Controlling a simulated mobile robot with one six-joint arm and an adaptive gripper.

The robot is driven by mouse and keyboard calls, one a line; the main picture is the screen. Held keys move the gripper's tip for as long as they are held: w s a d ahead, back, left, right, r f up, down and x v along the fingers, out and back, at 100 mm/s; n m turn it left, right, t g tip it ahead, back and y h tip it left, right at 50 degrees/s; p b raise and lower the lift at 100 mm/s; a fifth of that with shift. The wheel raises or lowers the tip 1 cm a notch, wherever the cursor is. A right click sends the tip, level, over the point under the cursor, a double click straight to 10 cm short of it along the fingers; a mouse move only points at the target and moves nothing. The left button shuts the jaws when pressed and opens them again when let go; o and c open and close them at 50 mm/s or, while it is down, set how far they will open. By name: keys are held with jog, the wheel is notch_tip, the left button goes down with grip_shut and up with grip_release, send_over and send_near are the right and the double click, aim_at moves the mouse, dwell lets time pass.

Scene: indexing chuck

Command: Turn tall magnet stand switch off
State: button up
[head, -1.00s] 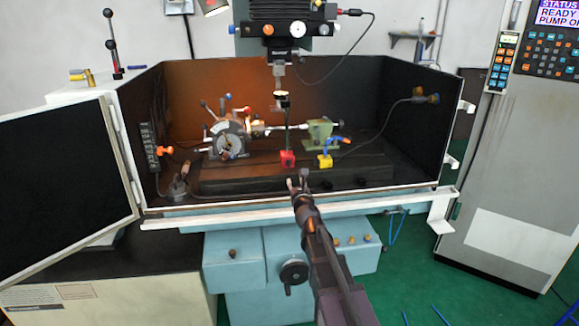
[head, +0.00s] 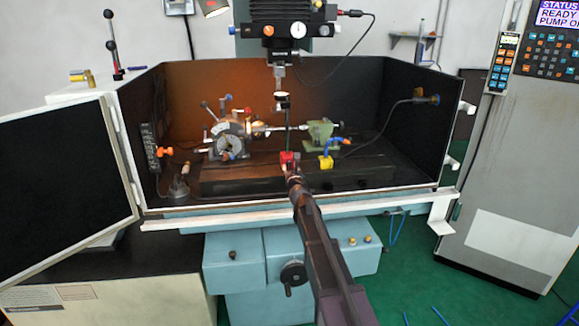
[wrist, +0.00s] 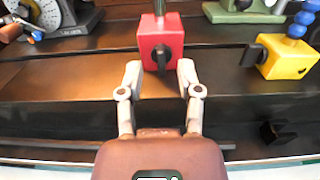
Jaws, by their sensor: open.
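The tall magnet stand has a red block base (wrist: 162,40) on the dark machine table, and a dark upright rod rises from it. It also shows in the head view as a red base (head: 289,157). A black switch knob (wrist: 161,56) sits on the front face of the red base. My gripper (wrist: 160,72) is open, its two pale fingers on either side of the knob, just in front of the base. I cannot tell whether the fingertips touch the base. In the head view my gripper (head: 292,170) partly covers the base.
A yellow magnet base (wrist: 287,58) with a blue jointed hose stands to the right. The indexing chuck (head: 229,140) is on the left and a green tailstock (head: 320,134) on the right. The enclosure's front rail (head: 290,208) runs below my arm.

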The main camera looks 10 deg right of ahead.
aim_at(289, 164)
jog(key=shift+w, duration=1.2)
grip_shut()
